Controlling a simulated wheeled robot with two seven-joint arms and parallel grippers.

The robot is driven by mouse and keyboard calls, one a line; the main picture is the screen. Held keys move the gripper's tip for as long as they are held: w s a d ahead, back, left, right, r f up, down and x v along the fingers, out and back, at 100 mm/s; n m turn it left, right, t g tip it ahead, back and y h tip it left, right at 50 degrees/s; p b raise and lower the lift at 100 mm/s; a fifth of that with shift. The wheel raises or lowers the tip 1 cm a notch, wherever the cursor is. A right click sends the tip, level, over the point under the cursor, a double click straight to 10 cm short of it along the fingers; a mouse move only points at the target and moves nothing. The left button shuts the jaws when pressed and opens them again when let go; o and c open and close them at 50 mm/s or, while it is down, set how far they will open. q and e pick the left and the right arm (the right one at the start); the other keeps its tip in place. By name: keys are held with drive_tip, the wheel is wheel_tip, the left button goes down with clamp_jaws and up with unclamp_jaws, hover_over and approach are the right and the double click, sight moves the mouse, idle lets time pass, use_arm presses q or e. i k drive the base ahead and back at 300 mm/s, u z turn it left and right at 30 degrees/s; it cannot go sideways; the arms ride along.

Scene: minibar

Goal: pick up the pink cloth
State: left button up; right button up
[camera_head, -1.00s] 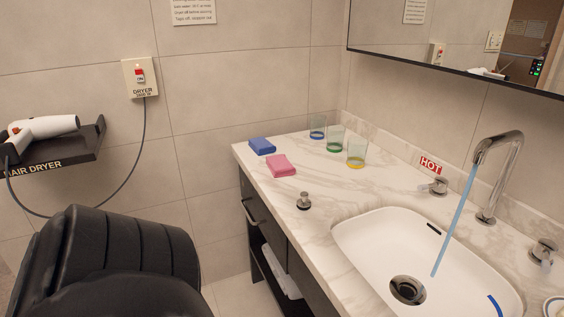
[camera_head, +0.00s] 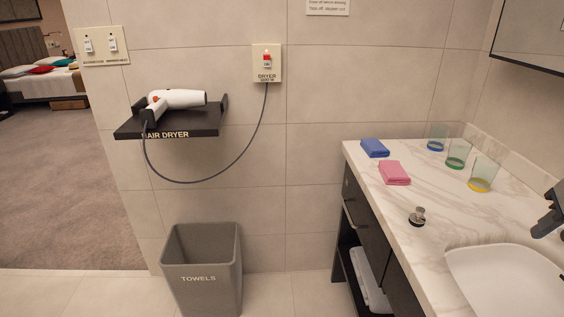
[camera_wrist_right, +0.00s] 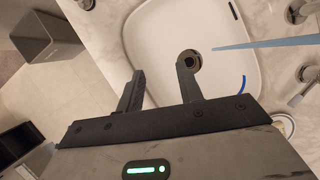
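The pink cloth (camera_head: 394,173) lies folded on the marble counter (camera_head: 440,255), near its left edge. A folded blue cloth (camera_head: 375,147) lies just behind it, a little to the left. My right gripper (camera_wrist_right: 161,68) shows in the right wrist view with its two fingers apart and nothing between them, above the sink (camera_wrist_right: 190,30). A dark part at the right edge of the head view looks like part of this gripper, well to the right of the pink cloth. My left gripper is in neither current view.
Glasses with blue (camera_head: 437,138), green (camera_head: 458,154) and yellow (camera_head: 484,174) bases stand right of the cloths. A metal stopper (camera_head: 417,216) stands in front. A grey towel bin (camera_head: 203,268) is on the floor left of the counter. A hair dryer (camera_head: 178,99) rests on a wall shelf.

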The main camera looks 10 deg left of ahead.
sight(392, 173)
drive_tip(key=u, duration=0.4)
drive_tip(key=i, duration=1)
